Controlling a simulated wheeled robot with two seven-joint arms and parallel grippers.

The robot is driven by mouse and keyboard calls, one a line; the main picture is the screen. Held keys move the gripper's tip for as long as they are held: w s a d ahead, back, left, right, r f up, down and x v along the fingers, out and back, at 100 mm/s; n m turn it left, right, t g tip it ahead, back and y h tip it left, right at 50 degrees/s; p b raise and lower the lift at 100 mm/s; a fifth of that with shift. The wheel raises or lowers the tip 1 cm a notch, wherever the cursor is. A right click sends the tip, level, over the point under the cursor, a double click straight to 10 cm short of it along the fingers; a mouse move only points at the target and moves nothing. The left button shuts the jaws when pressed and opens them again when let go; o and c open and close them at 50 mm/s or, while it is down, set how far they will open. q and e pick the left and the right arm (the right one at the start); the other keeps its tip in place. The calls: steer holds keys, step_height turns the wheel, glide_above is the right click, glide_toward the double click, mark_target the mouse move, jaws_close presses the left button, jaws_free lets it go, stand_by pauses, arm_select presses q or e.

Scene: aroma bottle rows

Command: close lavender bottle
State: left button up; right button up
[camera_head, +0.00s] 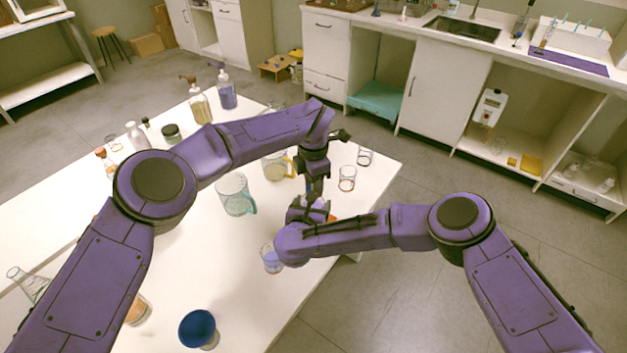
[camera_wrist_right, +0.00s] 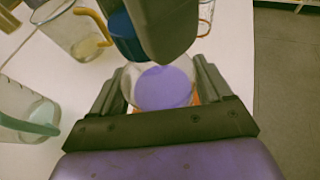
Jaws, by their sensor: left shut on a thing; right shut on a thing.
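The lavender bottle (camera_wrist_right: 165,88), with purple contents, stands between the fingers of my right gripper (camera_wrist_right: 160,100) in the right wrist view. My right gripper is shut on it. My left gripper (camera_wrist_right: 165,50) comes down from above, close over the bottle. It is shut on a dark blue piece (camera_wrist_right: 122,32) that looks like a cap, partly hidden by the grey fingers. I cannot tell whether this piece touches the bottle. In the head view my left gripper (camera_head: 314,190) is just above my right gripper (camera_head: 311,208), and the arms hide the bottle there.
A clear pitcher (camera_head: 235,195) and a yellow-handled beaker (camera_head: 275,166) stand close left of the grippers. Small glasses (camera_head: 347,180) stand to the right. A glass with bluish contents (camera_head: 270,258) and a blue cup (camera_head: 198,328) are nearer. The table edge is close on the right.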

arm_select(q)
steer(key=shift+f, duration=0.5)
stand_by(0.4)
arm_select(e)
jaws_close()
arm_select(q)
steer(key=m, duration=0.4)
steer(key=shift+s+f, duration=0.1)
steer(key=m, duration=1.2)
steer(key=shift+s+a, duration=0.1)
steer(key=shift+s, duration=0.05)
steer(key=m, duration=0.6)
steer(key=shift+a+m, duration=0.1)
steer(key=shift+m, duration=0.2)
steer(key=o, duration=1.1)
steer(key=shift+c, duration=0.2)
